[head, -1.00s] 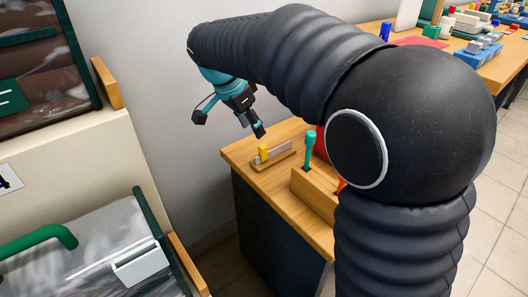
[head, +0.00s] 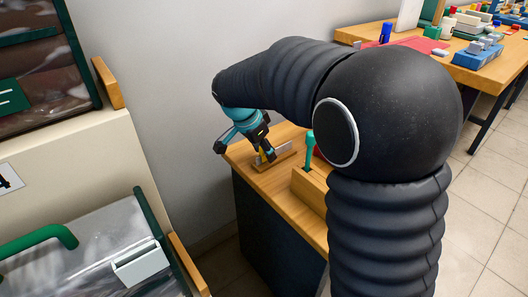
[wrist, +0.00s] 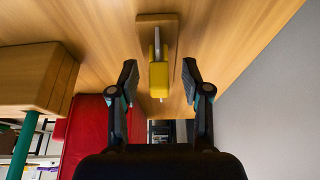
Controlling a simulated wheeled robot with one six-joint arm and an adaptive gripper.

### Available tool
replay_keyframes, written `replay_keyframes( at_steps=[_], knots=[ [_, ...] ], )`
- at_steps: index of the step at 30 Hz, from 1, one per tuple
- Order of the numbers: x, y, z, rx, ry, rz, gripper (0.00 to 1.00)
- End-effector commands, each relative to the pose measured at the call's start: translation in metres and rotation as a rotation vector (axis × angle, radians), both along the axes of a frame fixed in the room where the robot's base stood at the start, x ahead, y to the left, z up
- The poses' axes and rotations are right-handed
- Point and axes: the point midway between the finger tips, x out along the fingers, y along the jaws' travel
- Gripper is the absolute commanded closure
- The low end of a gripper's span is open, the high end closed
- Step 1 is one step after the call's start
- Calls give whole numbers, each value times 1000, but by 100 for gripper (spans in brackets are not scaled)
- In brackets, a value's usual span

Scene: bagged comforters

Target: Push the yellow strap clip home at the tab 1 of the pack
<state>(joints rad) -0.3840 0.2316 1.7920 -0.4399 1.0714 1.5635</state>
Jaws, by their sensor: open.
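The yellow strap clip (wrist: 158,75) stands on a small wooden holder (wrist: 168,20) on the wooden table. In the wrist view it lies ahead of my gripper, between the lines of the two open fingers, and no finger touches it there. My gripper (wrist: 160,85) is open and empty. In the head view my gripper (head: 268,157) is down at the holder and partly hides the yellow clip (head: 262,153). The bagged packs (head: 85,235) are on the left shelves, with a white tab piece (head: 138,262) on the lower one. I cannot tell which tab is tab 1.
A wooden block (head: 309,186) with a teal-handled tool (head: 310,143) stands right of the holder. A red item (wrist: 88,130) shows beside it in the wrist view. Another table (head: 480,70) with several parts is at the back right. A grey wall is behind.

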Motion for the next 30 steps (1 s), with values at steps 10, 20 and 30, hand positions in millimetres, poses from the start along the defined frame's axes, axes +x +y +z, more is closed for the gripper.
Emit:
replay_keyframes(
  at_steps=[10, 20, 30],
  knots=[
    [0, 0, 0, 0, 0, 0, 93],
    [0, 0, 1, 0, 0, 0, 97],
    [0, 1, 30, 1, -2, -2, 97]
  ],
)
